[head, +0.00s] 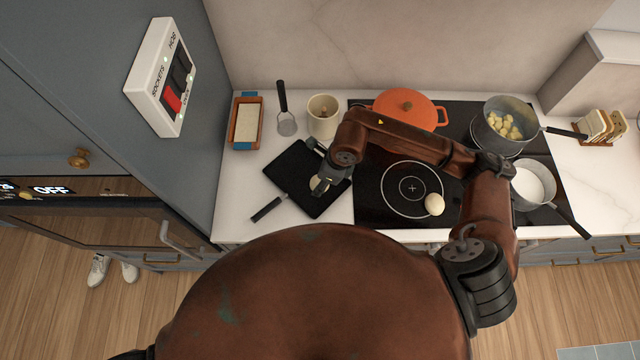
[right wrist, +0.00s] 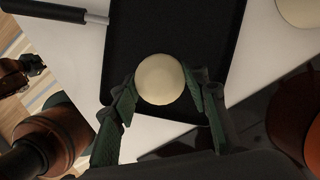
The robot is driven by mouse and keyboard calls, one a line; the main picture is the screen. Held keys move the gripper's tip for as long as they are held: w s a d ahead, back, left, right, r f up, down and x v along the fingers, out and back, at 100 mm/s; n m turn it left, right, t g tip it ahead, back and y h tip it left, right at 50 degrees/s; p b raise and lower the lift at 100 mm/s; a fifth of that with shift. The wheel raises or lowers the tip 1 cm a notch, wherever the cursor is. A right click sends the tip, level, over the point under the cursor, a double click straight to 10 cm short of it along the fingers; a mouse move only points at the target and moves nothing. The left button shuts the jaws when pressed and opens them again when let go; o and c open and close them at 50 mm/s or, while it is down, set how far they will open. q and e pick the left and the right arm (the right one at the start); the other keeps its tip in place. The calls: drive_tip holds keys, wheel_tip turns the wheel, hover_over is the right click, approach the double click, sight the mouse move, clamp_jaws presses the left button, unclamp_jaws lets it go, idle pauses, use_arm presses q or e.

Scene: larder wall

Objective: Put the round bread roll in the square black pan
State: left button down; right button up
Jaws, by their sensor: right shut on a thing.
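The square black pan (head: 290,170) lies on the white counter left of the hob, its handle pointing to the lower left. It also shows in the right wrist view (right wrist: 170,28). My right gripper (head: 318,186) is over the pan's right part, shut on a pale round roll (right wrist: 160,79). The roll is between the two fingers (right wrist: 162,95), and over the pan floor in the right wrist view. I cannot tell whether it touches the pan. In the head view the gripper partly hides the roll (head: 314,183). My left gripper is not in view.
Another pale round item (head: 434,204) lies on the black hob (head: 380,208). An orange lidded pot (head: 410,105), a pot of pale pieces (head: 504,126) and a pan of white liquid (head: 534,184) stand there. A cream crock (head: 323,117) and loaf tin (head: 246,122) are behind the pan.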

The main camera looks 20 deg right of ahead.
drive_tip(key=shift+w+f, duration=0.15)
drive_tip(key=shift+f, duration=0.15)
wheel_tip(320, 180, down, 3)
drive_tip(key=shift+r+p, duration=0.1)
drive_tip(key=shift+p, duration=0.45)
drive_tip(key=shift+f, duration=0.3)
drive_tip(key=o, duration=1.2)
drive_tip(key=shift+c, duration=0.2)
drive_tip(key=shift+r, duration=0.15)
